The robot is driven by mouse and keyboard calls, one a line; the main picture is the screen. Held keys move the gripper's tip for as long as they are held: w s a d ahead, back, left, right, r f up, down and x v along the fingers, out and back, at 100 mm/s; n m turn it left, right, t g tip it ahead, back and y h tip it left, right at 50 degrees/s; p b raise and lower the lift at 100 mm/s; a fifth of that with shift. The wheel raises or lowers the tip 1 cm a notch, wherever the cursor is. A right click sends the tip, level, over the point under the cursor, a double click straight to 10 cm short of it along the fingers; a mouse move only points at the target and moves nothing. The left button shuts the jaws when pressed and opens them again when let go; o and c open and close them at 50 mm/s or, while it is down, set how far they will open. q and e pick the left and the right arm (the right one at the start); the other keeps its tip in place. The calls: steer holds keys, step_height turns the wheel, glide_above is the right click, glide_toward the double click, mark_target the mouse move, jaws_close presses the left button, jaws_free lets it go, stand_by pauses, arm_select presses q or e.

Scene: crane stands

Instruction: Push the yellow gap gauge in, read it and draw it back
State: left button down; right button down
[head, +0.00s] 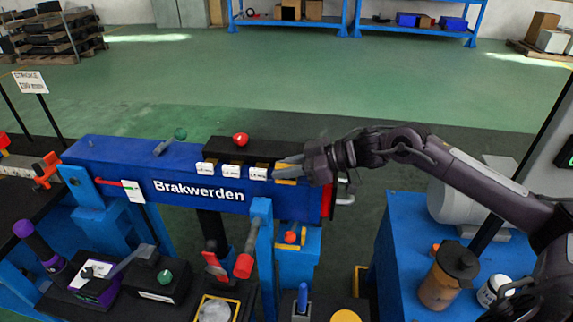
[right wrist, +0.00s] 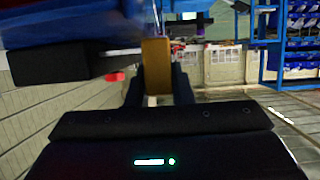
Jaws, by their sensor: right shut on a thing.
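The yellow gap gauge (head: 286,181) is at the right end of the blue beam marked "Brakwerden" (head: 125,178), beside the white tags. My right gripper (head: 292,170) comes in from the right and is shut on the gauge, covering part of it. In the right wrist view the gauge (right wrist: 156,66) stands between my two dark fingers, close below the blue beam (right wrist: 70,47). How deep the gauge sits, and any reading on it, cannot be made out. My left gripper is not in view.
Three white tags (head: 232,171) hang beside the gauge, under a black box with a red knob (head: 240,139). A blue post with a red-ended handle (head: 244,265) stands in front of the beam. A blue bench (head: 405,240) at right carries a brown jar (head: 447,275).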

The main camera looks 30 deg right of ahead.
steer(key=shift+s+a+f, duration=0.2)
steer(key=shift+s+a, duration=0.05)
steer(key=shift+s, duration=0.05)
steer(key=c, duration=1.6)
jaws_free()
steer(key=shift+o, duration=0.2)
steer(key=shift+s+a+r, duration=0.1)
steer(key=shift+r, duration=0.1)
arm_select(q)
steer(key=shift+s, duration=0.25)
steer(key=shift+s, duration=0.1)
